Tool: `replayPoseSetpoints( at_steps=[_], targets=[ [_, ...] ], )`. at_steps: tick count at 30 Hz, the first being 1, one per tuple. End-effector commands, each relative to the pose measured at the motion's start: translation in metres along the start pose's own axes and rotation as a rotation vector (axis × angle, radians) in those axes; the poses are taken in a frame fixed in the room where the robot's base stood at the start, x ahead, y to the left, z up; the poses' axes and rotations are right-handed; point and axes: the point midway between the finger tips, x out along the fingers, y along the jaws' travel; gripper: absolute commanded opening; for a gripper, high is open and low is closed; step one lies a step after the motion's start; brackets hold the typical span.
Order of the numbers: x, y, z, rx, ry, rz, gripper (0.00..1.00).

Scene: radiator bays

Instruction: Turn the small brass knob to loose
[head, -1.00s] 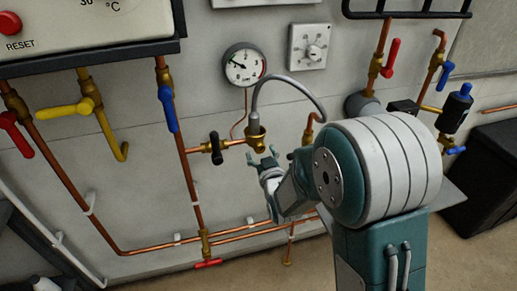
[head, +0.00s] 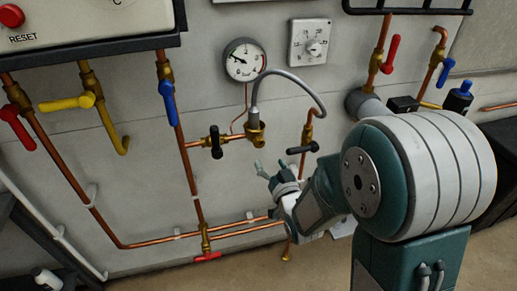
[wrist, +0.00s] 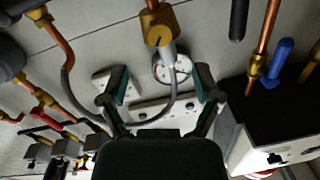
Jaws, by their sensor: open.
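A brass fitting (head: 255,131) ends a short copper branch on the wall, with a grey hose rising from its top. It carries a small rounded brass part; I cannot tell that part's setting or whether it is the knob. The fitting also shows in the wrist view (wrist: 159,30), top centre. My gripper (head: 269,170) is open and empty, below and slightly right of the fitting in the head view, apart from it. In the wrist view my gripper (wrist: 161,84) has its fingers spread, with the hose crossing between them.
A black-handled valve (head: 215,142) sits left of the fitting, another black handle (head: 303,149) to its right. A pressure gauge (head: 245,60) and a dial (head: 310,41) are above. Red, yellow and blue (head: 168,103) handles stand on pipes at left. Bare wall lies below the fitting.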

Motion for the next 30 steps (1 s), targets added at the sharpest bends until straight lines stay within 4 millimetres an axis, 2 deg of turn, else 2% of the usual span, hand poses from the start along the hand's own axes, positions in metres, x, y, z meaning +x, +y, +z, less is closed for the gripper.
replayPoseSetpoints(
  at_steps=[4, 10, 24, 30],
  targets=[
    [-0.009, 0.006, -0.002, 0.175, -0.008, -0.021, 0.82],
    [-0.004, 0.003, -0.001, 0.235, -0.013, -0.032, 0.82],
    [0.075, 0.003, -0.001, 0.236, -0.013, -0.031, 0.82],
    [0.095, 0.001, 0.000, 0.233, -0.014, -0.031, 0.82]
  ],
)
